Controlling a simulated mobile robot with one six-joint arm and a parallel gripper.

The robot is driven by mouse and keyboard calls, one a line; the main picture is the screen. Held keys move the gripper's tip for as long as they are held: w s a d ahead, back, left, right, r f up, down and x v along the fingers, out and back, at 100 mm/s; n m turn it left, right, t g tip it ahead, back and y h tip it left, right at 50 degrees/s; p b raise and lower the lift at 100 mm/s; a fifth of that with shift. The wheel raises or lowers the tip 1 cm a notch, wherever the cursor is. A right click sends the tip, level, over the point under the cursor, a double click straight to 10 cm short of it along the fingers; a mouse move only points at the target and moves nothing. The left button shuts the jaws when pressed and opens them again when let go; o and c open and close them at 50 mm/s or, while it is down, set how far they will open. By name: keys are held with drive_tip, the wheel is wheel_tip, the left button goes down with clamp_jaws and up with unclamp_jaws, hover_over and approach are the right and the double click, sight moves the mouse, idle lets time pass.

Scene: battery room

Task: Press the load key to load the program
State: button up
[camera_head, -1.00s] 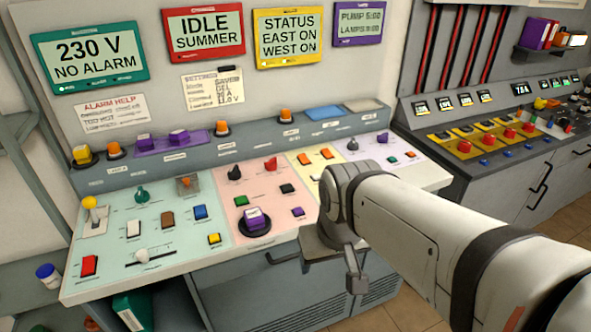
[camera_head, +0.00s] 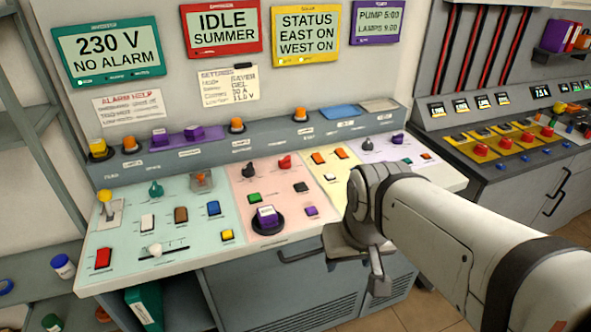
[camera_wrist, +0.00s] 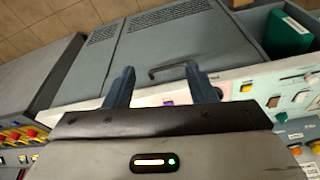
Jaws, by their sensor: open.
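The sloped control console (camera_head: 130,262) carries pale green, pink, yellow and lilac panels of keys, knobs and switches. I cannot read the key labels, so I cannot tell which one is the load key. The green panel has a red key (camera_head: 103,257), a white one (camera_head: 148,222), a brown one (camera_head: 181,214), a blue one (camera_head: 213,208) and a yellow one (camera_head: 227,235). My gripper (camera_wrist: 161,82) is open and empty in the wrist view, its fingers apart, near the console's front edge.
Screens above the console include a red one reading IDLE SUMMER (camera_head: 221,31) and a green one reading 230 V NO ALARM (camera_head: 110,55). A settings sheet (camera_head: 228,84) hangs below. A drawer handle (camera_head: 303,254) juts from the cabinet front. A second console (camera_head: 500,178) stands right.

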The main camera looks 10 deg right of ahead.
clamp_jaws()
idle(0.3)
drive_tip(key=shift+d, duration=0.1)
idle(1.0)
